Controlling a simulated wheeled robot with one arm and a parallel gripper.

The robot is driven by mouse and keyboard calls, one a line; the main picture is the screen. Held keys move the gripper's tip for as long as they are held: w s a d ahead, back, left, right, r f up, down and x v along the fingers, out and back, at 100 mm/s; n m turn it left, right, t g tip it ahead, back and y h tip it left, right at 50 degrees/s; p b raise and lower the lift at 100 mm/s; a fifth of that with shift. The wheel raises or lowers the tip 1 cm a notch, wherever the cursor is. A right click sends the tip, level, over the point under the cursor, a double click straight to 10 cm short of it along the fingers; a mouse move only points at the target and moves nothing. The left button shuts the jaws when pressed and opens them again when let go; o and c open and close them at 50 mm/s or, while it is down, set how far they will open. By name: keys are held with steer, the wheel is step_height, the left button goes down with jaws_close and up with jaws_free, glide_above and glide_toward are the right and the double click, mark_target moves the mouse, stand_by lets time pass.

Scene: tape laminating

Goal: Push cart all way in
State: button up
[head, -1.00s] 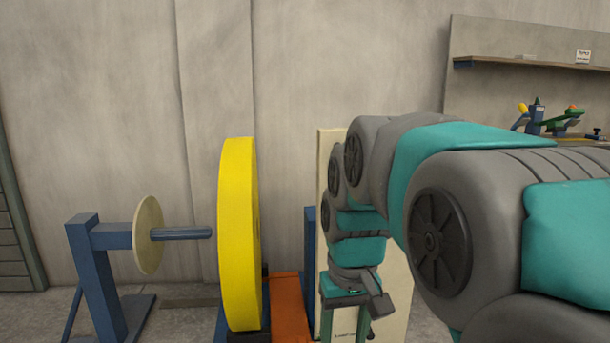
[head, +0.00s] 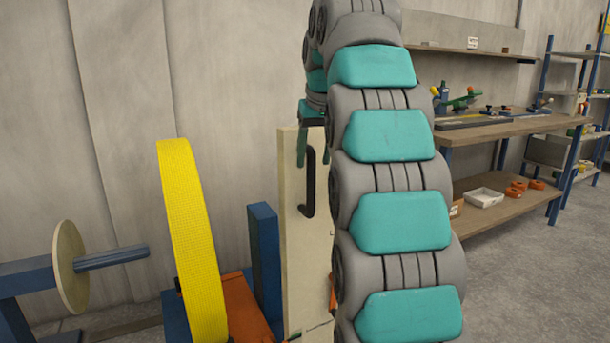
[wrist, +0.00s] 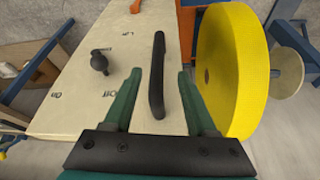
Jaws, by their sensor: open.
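The cart shows as a cream upright panel (head: 291,200) beside an orange base (head: 245,310) that has a large yellow tape roll (head: 188,235) next to it. A black bar handle (head: 309,190) is fixed to the panel. In the wrist view the handle (wrist: 157,90) lies between the two green fingers of my gripper (wrist: 158,76), with a gap on each side. My gripper is open and also shows at the panel's top in the head view (head: 315,142). A black knob (wrist: 99,62) with On and Off labels sits left of the handle.
A blue stand with a spindle (head: 112,257) and round disc (head: 70,266) is left of the roll. A blue post (head: 264,262) rises beside the panel. A workbench (head: 510,130) and shelves stand at the right. Floor (head: 525,280) on the right is clear.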

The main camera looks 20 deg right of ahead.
mark_target(312, 170)
steer(key=shift+w+d+r, duration=0.15)
steer(key=shift+w+d, duration=0.05)
steer(key=shift+w, duration=0.05)
steer(key=shift+x, duration=3.85)
jaws_close()
